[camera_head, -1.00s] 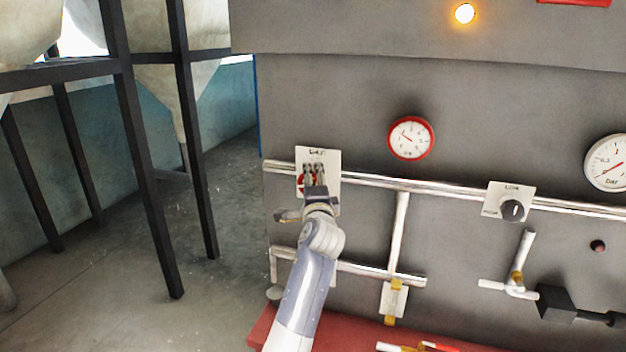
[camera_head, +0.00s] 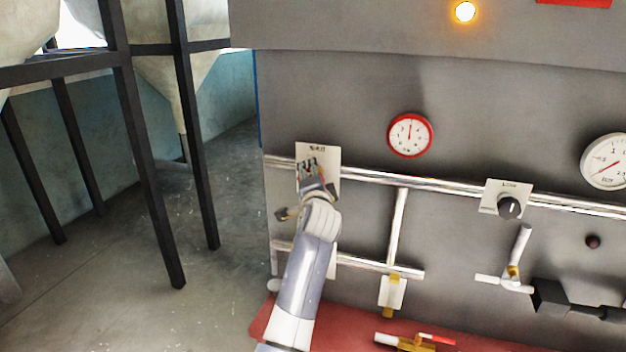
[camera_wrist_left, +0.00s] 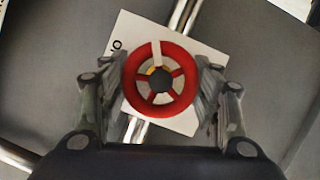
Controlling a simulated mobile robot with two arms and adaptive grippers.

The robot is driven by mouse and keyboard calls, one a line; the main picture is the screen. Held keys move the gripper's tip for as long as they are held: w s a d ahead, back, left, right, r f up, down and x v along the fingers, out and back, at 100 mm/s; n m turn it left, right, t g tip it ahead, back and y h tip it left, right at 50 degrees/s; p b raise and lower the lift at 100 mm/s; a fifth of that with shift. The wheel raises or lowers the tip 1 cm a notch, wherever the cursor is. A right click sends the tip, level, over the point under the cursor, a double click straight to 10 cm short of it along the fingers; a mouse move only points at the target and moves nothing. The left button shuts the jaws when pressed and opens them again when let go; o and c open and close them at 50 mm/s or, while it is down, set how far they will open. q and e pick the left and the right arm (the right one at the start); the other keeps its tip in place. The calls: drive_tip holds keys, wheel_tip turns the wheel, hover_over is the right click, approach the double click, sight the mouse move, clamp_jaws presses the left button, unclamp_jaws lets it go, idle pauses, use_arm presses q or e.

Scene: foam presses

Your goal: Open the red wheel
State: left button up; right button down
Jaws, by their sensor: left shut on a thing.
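The red wheel (camera_wrist_left: 161,79) shows in the left wrist view between my left gripper's two fingers. It has several spokes, a dark hub and a white mark on its rim, and sits in front of a white plate (camera_wrist_left: 207,58). My left gripper (camera_head: 309,166) is shut on the wheel, one finger at each side of the rim; it also shows in the left wrist view (camera_wrist_left: 161,88). In the head view the gripper hides the wheel, and the white plate (camera_head: 328,157) shows around it. My right gripper is not in view.
A red-rimmed gauge (camera_head: 410,135) is on the grey panel, right of the plate. Pipes (camera_head: 375,178) run across the panel. A black knob (camera_head: 509,207) and a white handle (camera_head: 519,250) are farther right. Dark frame legs (camera_head: 150,180) stand at left.

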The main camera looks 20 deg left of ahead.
use_arm(q)
drive_tip(key=o, duration=1.1)
drive_tip(key=shift+a, duration=0.1)
